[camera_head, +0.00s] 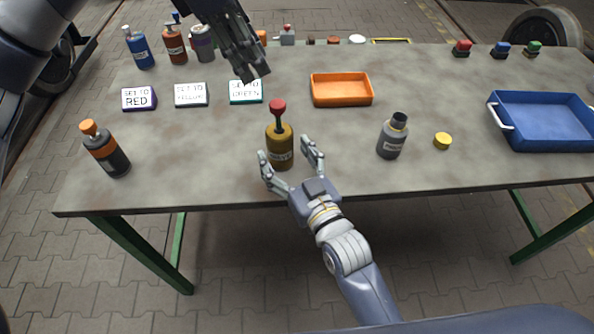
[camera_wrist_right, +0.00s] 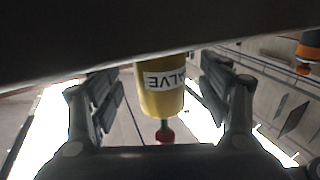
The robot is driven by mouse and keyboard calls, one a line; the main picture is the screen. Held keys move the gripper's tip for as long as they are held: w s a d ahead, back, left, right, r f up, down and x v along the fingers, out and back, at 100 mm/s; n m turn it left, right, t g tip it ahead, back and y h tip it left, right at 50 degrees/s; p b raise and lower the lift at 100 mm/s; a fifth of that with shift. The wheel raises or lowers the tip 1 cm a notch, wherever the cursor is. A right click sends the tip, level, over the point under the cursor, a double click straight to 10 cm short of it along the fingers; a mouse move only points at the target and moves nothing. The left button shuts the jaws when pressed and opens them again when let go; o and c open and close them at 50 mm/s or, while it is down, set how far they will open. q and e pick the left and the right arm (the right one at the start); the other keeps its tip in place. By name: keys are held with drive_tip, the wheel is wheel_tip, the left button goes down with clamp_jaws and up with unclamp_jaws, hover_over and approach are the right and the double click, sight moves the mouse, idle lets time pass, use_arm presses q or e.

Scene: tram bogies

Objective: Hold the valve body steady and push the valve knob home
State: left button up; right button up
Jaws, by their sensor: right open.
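The valve body (camera_head: 280,152) is a dark yellow cylinder with a label, standing upright near the table's front edge. Its red valve knob (camera_head: 278,107) stands up on a thin stem, with a gap above the body. My right gripper (camera_head: 285,153) is open at the valve's front, one finger at each side of it. The right wrist view shows the yellow body (camera_wrist_right: 162,98) upside down between the spread fingers (camera_wrist_right: 165,105), with gaps at both sides, and the red knob (camera_wrist_right: 165,135) below it. My left gripper (camera_head: 255,72) hangs behind and above the knob, apart from it; its finger opening is unclear.
An orange tray (camera_head: 342,90) lies behind the valve. A grey bottle (camera_head: 391,138) and a yellow cap (camera_head: 442,141) stand to the right, an orange-topped bottle (camera_head: 105,150) to the left. Sign blocks (camera_head: 191,95) line the back left. A blue crate (camera_head: 545,122) sits far right.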

sight(277, 103)
drive_tip(key=shift+x, duration=1.75)
drive_tip(key=c, duration=1.2)
use_arm(q)
drive_tip(key=o, duration=0.4)
use_arm(e)
drive_tip(key=shift+c, duration=0.2)
use_arm(q)
drive_tip(key=d+f+m, duration=0.1)
drive_tip(key=f, duration=0.2)
drive_tip(key=d+f+m+y, duration=0.1)
drive_tip(key=f, duration=0.2)
drive_tip(key=d+f+y, duration=0.1)
drive_tip(key=f, duration=0.2)
drive_tip(key=shift+w+d+f+m+g, duration=0.1)
drive_tip(key=shift+w+d+m+g, duration=0.2)
drive_tip(key=shift+d+m+g, duration=0.1)
drive_tip(key=c, duration=1.2)
